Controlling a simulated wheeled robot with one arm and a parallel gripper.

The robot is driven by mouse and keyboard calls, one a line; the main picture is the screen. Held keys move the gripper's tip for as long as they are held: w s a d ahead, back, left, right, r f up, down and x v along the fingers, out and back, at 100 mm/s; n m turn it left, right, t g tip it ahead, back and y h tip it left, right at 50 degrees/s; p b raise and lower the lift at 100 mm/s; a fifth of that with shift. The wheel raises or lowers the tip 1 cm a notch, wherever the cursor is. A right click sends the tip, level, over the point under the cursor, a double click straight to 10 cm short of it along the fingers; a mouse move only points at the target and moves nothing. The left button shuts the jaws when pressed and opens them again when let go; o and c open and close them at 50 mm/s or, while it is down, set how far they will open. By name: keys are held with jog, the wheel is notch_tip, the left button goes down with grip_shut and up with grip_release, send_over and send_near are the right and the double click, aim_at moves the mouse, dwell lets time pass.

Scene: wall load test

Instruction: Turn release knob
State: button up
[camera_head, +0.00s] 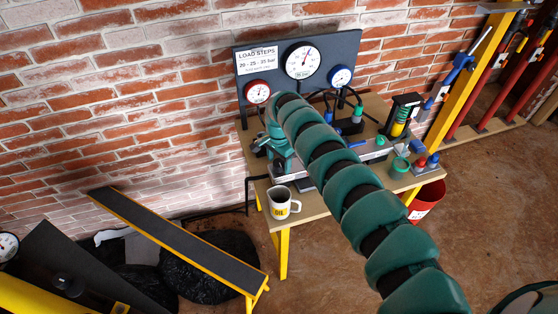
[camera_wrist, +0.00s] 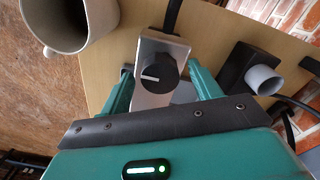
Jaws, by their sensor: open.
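The release knob (camera_wrist: 157,73) is a round black knob with a white pointer line, set on a grey metal block (camera_wrist: 152,99) in the wrist view. The pointer lies roughly level, toward the left. My gripper (camera_wrist: 158,88) is open, with one teal finger on either side of the block and knob. I cannot tell whether the fingers touch it. In the head view my green arm (camera_head: 340,170) reaches over the wooden table (camera_head: 312,207) and hides the knob.
A white mug (camera_head: 280,202) stands at the table's front left; it also shows close to my gripper in the wrist view (camera_wrist: 62,30). A dark gauge panel (camera_head: 262,66) with several dials stands at the back.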

jog(key=shift+c, duration=0.4)
jog(key=c, duration=0.9)
jog(key=shift+n, duration=0.3)
jog(key=n+b, duration=0.1)
jog(key=n, duration=0.3)
jog(key=shift+s+f+n+b, duration=0.1)
jog(key=shift+f+n+b, duration=0.05)
jog(key=shift+n+b, duration=0.2)
jog(key=n+b, duration=0.2)
jog(key=n, duration=0.2)
jog(key=shift+d+n, duration=0.1)
jog(key=shift+n, duration=0.15)
jog(key=n+b, duration=0.2)
jog(key=n, duration=0.1)
jog(key=shift+n+b, duration=1.65)
jog(key=shift+n, duration=0.85)
